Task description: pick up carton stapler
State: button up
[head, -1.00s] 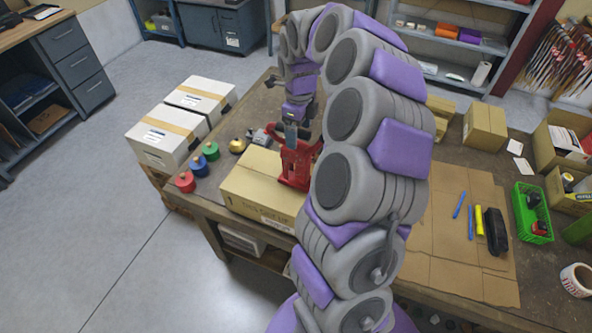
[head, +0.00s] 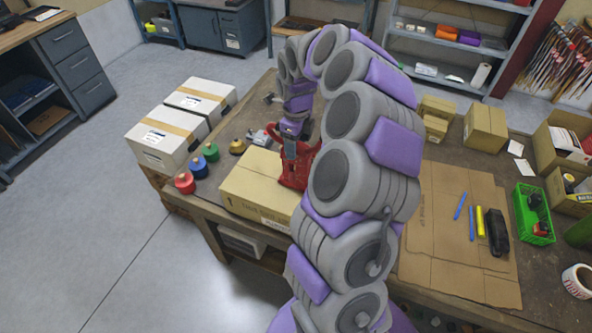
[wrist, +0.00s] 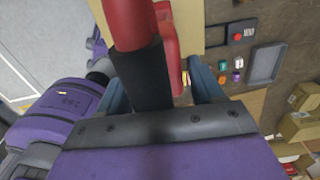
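The red carton stapler (head: 298,172) stands on a closed cardboard carton (head: 244,190) in the head view, partly hidden behind my arm. In the wrist view its red part (wrist: 130,22) and black grip (wrist: 145,78) are close to the camera. My gripper (head: 288,148) is at the stapler from above. In the wrist view my gripper (wrist: 155,74) has its two blue-grey fingers apart, one on each side of the black grip. The grip is nearer the left finger, with a gap on the right. I cannot tell whether the left finger touches it.
Red, blue and green round items (head: 197,168) stand left of the carton on the workbench. White boxes (head: 170,138) are beyond them. Flat cardboard (head: 440,240) with markers and a black item lies right of my arm. A green basket (head: 528,212) stands further right.

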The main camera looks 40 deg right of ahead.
grip_shut()
dwell(0.4)
jog(key=shift+r, duration=0.1)
